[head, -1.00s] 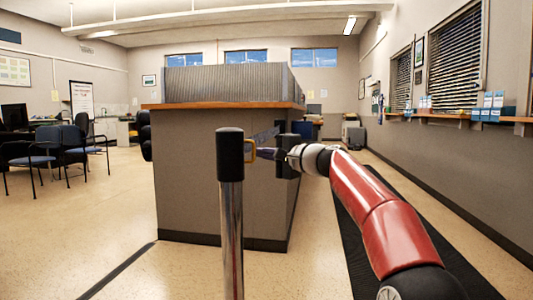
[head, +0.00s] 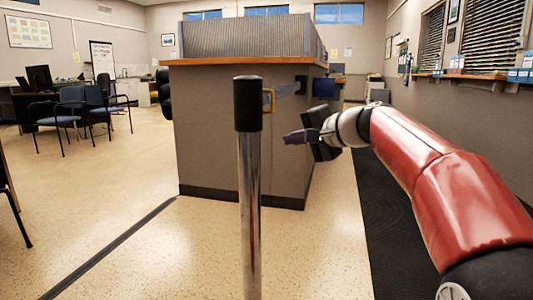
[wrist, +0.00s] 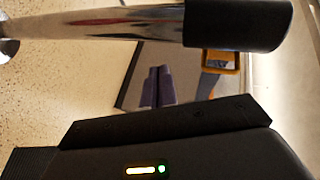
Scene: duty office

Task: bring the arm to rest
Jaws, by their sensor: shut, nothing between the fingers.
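My arm (head: 430,170) reaches in from the lower right of the head view, its red links bent toward the middle. My gripper (head: 288,137) is to the right of a chrome post, lower than the post's black cap. Its purple fingers (wrist: 157,87) are together and empty in the wrist view. The chrome post (head: 249,200) stands upright with its black cap (head: 248,103). An orange clip (head: 268,100) sits at the cap's right side. A blue-grey belt (head: 287,90) runs from the clip toward a black holder (head: 301,83) on the counter. My fingers appear apart from clip and belt.
A grey counter (head: 225,130) with a wooden top stands behind the post. Chairs (head: 95,105) are at left. A wall ledge (head: 470,78) runs along the right, above a dark floor mat (head: 395,220). Open floor (head: 110,190) lies left of the post.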

